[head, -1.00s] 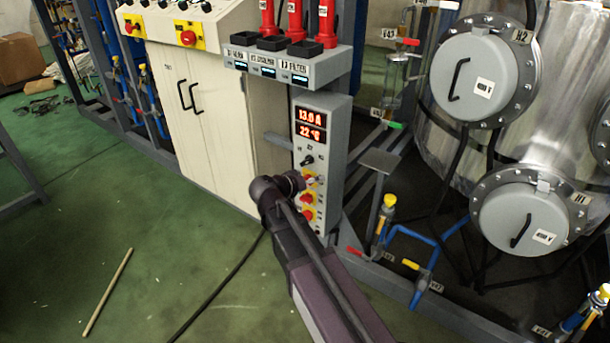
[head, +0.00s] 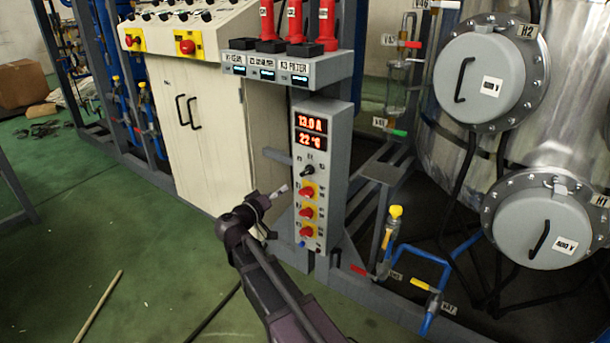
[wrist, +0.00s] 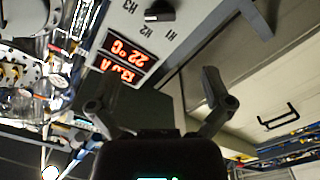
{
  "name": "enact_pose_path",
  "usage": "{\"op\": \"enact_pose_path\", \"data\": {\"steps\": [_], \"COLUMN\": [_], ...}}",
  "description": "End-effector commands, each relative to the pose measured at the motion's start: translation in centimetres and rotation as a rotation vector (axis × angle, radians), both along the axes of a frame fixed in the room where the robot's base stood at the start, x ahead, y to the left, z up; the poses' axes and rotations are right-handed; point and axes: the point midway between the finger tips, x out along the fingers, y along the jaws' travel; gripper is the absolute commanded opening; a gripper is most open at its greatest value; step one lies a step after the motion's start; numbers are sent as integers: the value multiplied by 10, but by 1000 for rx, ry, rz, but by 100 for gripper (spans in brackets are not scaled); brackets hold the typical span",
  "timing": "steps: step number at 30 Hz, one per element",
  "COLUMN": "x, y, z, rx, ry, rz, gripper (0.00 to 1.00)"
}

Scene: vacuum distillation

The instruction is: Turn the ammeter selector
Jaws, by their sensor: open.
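The ammeter box (head: 324,150) is a grey upright panel with red displays reading 13.0 A and 22 °C. Its selector (head: 307,171) is a small black knob below the displays, above several red knobs on yellow plates. In the wrist view the selector (wrist: 160,12) is at the top edge, upside down, beside the labels H1, H2 and H3. My gripper (head: 277,193) is to the left of the box and lower than the selector, apart from it. In the wrist view my gripper (wrist: 158,76) has its fingers spread with nothing between them.
A grey shelf (head: 285,68) with red devices juts out above the box. A cream cabinet (head: 190,140) stands to the left. Blue pipes with a yellow-capped valve (head: 395,212) and a steel vessel (head: 445,130) are to the right. Green floor (head: 130,220) lies open at the left.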

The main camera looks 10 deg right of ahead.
Motion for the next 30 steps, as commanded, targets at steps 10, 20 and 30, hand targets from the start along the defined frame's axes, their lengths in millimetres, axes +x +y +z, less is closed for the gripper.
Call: {"op": "enact_pose_path", "data": {"steps": [10, 20, 30], "x": [5, 32, 70], "y": [-5, -28, -64], "z": [0, 0, 0], "rx": [1, 1, 1], "ry": [1, 1, 1], "rz": [-1, -3, -3], "gripper": [100, 100, 100]}}
